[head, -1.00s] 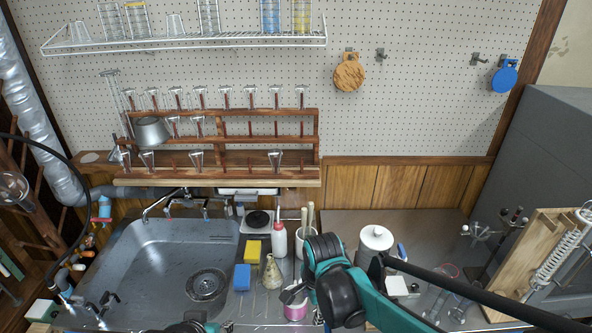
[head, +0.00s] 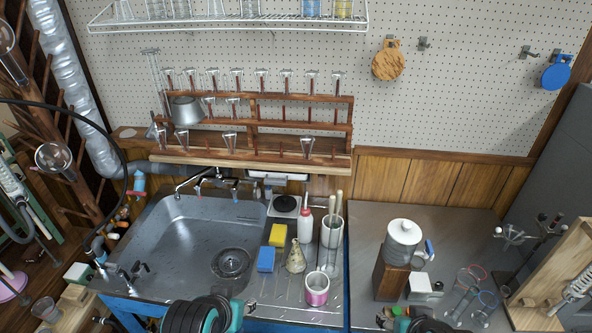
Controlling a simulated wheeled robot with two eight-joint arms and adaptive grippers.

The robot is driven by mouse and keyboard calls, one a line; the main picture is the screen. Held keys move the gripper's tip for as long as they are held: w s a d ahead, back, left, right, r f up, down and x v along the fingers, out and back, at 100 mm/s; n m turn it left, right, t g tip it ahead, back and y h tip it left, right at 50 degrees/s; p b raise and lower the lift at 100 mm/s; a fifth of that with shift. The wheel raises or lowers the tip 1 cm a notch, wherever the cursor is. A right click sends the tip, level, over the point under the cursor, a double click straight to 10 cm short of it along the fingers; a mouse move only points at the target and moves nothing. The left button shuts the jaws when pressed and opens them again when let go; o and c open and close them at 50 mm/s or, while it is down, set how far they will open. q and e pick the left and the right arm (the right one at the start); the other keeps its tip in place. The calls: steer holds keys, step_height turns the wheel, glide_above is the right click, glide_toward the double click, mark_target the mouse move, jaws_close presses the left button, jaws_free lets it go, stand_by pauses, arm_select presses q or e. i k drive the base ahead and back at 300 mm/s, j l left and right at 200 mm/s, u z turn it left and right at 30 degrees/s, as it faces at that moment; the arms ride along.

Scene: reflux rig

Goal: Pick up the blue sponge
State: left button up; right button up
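The blue sponge (head: 265,260) lies on the ribbed metal drainboard, just right of the sink basin. It is fully visible, and nothing touches it from above. My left gripper (head: 244,309) is at the bottom edge, in front of and below the sponge in the picture, apart from it. My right gripper (head: 386,317) is at the bottom edge to the right, well away from the sponge. Both are small and partly hidden by my arm links, so their finger opening cannot be made out.
A yellow sponge (head: 278,235) lies just behind the blue one. A conical flask (head: 296,258) stands close on its right, with a pink-banded cup (head: 317,289) farther right. A white-and-red bottle (head: 305,225) stands behind. The sink (head: 190,240) is open at left.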

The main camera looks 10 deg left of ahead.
mark_target(266, 255)
steer(key=i+j+z, duration=0.1)
steer(key=j+z, duration=0.25)
steer(key=i+j+z, duration=0.1)
steer(key=j+z, duration=0.6)
